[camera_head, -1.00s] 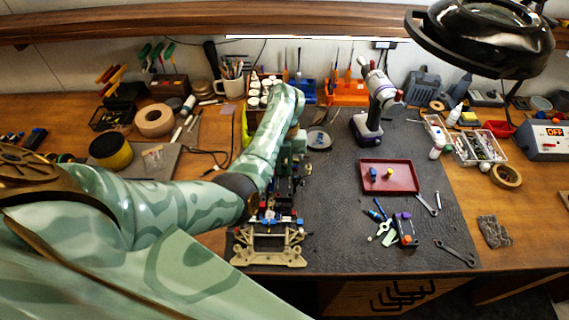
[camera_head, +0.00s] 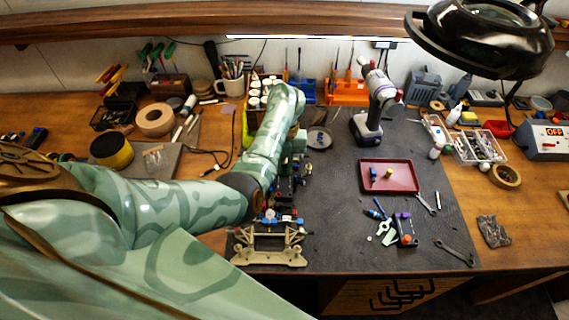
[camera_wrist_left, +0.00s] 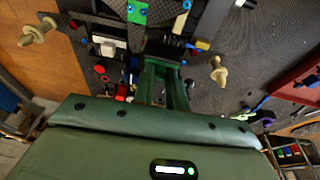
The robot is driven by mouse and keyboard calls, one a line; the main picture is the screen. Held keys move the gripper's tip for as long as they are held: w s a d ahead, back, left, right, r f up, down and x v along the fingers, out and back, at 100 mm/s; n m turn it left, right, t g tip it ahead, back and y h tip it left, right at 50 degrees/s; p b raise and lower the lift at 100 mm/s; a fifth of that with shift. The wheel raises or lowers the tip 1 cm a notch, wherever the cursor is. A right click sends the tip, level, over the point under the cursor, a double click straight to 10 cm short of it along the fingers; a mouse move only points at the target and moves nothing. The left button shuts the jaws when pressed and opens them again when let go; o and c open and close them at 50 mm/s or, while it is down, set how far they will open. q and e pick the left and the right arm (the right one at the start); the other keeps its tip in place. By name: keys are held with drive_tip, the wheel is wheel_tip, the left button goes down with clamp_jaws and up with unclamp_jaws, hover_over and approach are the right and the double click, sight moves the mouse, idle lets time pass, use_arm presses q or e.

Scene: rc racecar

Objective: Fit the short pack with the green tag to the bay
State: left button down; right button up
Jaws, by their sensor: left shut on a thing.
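The car chassis (camera_head: 268,248) lies lengthwise on the dark mat, its tan suspension end toward me. My left arm crosses over it, and my left gripper (camera_head: 297,148) is low over its far part. In the left wrist view the gripper's green fingers (camera_wrist_left: 163,80) are shut on a dark block, seemingly the short pack. A green tag (camera_wrist_left: 137,12) shows just beyond the fingertips. The fingers hide much of the block, and I cannot tell whether it is seated in the bay. My right gripper is not in view.
A red tray (camera_head: 390,163) with small parts stands right of the chassis. A purple-marked pack (camera_head: 405,230), wrenches and small tools lie nearer. A cordless drill (camera_head: 375,110) stands behind the tray. The mat between chassis and tray is mostly clear.

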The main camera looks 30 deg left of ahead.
use_arm(q)
drive_tip(key=shift+f, duration=0.25)
idle(0.7)
drive_tip(key=shift+b+x, duration=0.85)
drive_tip(key=shift+b, duration=0.15)
drive_tip(key=c, duration=1.3)
unclamp_jaws()
drive_tip(key=shift+w+a, duration=0.1)
drive_tip(key=shift+w, duration=0.1)
drive_tip(key=p+v, duration=0.6)
drive_tip(key=v, duration=1)
